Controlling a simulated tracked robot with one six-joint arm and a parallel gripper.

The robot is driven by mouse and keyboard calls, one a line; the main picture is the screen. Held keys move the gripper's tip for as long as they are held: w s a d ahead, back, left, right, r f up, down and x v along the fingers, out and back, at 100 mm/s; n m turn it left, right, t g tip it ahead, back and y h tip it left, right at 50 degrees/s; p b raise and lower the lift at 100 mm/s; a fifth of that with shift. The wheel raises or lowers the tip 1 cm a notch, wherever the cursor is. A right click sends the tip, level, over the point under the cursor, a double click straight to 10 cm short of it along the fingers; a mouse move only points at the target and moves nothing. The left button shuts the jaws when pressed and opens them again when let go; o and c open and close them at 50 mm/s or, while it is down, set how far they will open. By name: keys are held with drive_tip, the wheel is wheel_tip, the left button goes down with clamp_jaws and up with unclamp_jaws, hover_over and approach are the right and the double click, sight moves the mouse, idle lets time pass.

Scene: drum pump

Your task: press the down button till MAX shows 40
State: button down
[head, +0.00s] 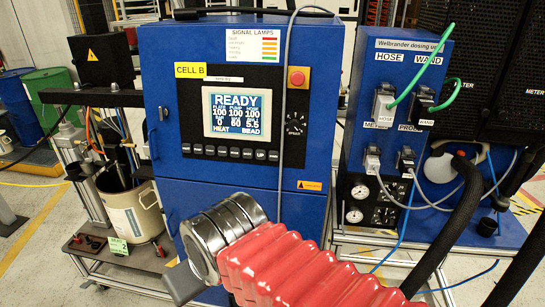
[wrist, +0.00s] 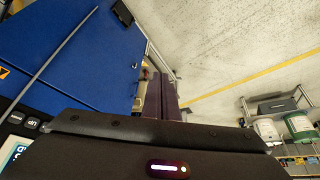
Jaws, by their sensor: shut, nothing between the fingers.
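The display (head: 236,113) on the blue cabinet reads READY, with rows of figures under small headings and HEAT and BEAD at the bottom. Several 100s show; the lower figures are blurred, and I cannot make out a MAX label. A row of dark buttons (head: 222,152) lies below it. The UP button (head: 260,155) is legible; the last button (head: 273,156), right of it, has lettering too small to read. In the wrist view, the UP button (wrist: 32,123) is at the left edge. My gripper (wrist: 160,78) is shut and empty, its fingertips away from the buttons.
A grey hose (head: 284,90) hangs down the cabinet front, close to the button row's right end. A red stop button (head: 297,77) and a knob (head: 294,124) sit right of the display. A dosing unit (head: 395,100) with cables stands at right, a pail (head: 130,212) at left.

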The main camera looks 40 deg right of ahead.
sight(274, 156)
drive_tip(key=w+d+f+m+t+y, duration=0.25)
drive_tip(key=w+d+m+y, duration=0.2)
drive_tip(key=w+d, duration=0.4)
drive_tip(key=w+d+r+m+t+h, duration=0.1)
drive_tip(key=d+r+m+t+h, duration=0.1)
drive_tip(key=d, duration=0.7)
drive_tip(key=w+d+r+m+t+h, duration=0.2)
drive_tip(key=d+r+m+t+h, duration=0.1)
drive_tip(key=d, duration=0.7)
drive_tip(key=shift+w+d+r+t+h, duration=0.2)
drive_tip(key=shift+r+t+h, duration=0.35)
drive_tip(key=shift+r+t, duration=0.25)
drive_tip(key=shift+f+m, duration=0.1)
drive_tip(key=shift+m, duration=0.15)
drive_tip(key=w+d, duration=0.1)
drive_tip(key=d, duration=0.1)
drive_tip(key=w+d+f, duration=0.1)
drive_tip(key=w+d, duration=0.3)
drive_tip(key=shift+d+f, duration=0.25)
drive_tip(key=shift+d, duration=0.15)
